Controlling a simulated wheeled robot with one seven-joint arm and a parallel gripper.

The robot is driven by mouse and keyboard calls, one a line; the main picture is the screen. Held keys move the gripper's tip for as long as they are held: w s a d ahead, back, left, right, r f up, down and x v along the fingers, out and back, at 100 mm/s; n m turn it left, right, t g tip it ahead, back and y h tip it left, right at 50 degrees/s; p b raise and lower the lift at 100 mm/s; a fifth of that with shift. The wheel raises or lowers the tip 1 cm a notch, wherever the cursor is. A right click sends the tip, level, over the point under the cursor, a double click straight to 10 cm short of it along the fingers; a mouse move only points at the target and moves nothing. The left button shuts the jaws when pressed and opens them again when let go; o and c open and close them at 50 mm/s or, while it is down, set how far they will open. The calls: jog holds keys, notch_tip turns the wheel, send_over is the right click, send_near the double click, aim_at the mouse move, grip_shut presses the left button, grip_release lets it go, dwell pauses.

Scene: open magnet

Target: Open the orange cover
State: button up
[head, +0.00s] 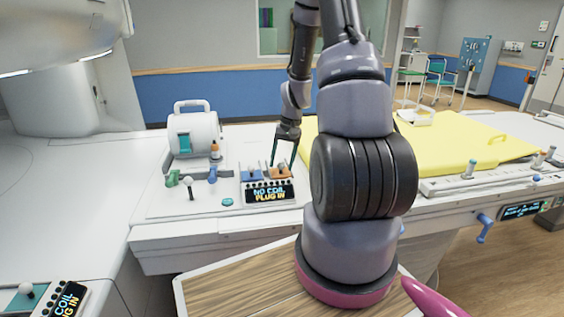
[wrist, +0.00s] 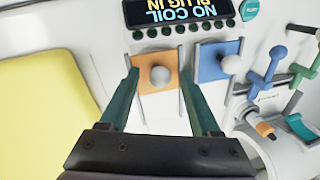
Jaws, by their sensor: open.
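The orange cover (head: 284,175) is a small flat square with a pale round knob, on the console behind the "NO COIL PLUG IN" display (head: 270,192). In the wrist view the orange cover (wrist: 148,87) lies flat, with its knob (wrist: 160,76) near its middle. My gripper (head: 283,164) points down over the cover. In the wrist view my gripper (wrist: 158,73) is open, with one green finger on each side of the cover and the knob between them. I cannot tell whether the fingertips touch the cover.
A blue cover (wrist: 212,65) with its own knob sits right beside the orange one. Blue and green levers (wrist: 268,70) and a white machine with a handle (head: 190,130) stand close by. A yellow pad (head: 450,145) lies on the table to the right.

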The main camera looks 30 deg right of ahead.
grip_shut()
dwell(1.4)
